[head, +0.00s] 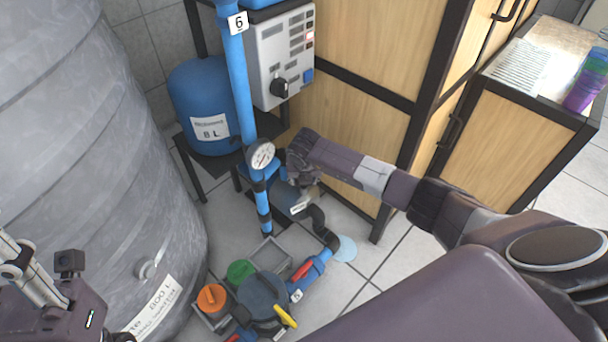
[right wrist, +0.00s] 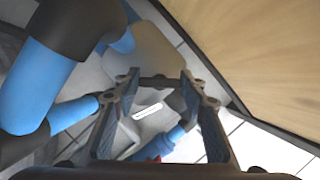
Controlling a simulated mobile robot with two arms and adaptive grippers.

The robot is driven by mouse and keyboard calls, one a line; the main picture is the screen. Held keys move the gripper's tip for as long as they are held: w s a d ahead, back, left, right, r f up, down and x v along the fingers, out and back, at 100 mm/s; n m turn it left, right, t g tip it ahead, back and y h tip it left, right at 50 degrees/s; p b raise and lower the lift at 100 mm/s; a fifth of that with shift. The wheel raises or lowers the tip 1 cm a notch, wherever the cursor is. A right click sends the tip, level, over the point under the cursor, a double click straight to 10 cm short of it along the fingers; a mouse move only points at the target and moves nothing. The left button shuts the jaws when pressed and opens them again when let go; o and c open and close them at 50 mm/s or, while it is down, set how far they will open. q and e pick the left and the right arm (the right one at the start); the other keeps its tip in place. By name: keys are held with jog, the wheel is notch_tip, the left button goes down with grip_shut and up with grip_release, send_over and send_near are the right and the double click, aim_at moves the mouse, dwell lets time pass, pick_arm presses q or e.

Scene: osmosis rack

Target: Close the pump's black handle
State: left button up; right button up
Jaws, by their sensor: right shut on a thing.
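The pump (head: 290,204) stands low on the floor beside the blue pipe in the head view, a dark blue-grey body with a small white label. My right gripper (head: 303,186) reaches down to it from the right. In the right wrist view the fingers of my right gripper (right wrist: 160,92) stand apart, with a dark bar, apparently the black handle (right wrist: 159,81), spanning between their tips. The gripper is shut on it. In the head view the handle is hidden behind my gripper. My left gripper (head: 68,285) is at the lower left, partly cut off, its fingers unclear.
A large grey tank (head: 95,150) fills the left. A pressure gauge (head: 261,155) and blue pipe (head: 240,80) stand close to my right gripper. A blue vessel (head: 205,95), control box (head: 283,55) and wooden cabinet (head: 350,45) are behind. Coloured valves (head: 240,271) lie in front.

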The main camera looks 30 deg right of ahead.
jog(key=shift+m+g+h, duration=0.6)
jog(key=shift+m, duration=1.6)
jog(key=o, duration=1.2)
jog(key=shift+c, duration=0.2)
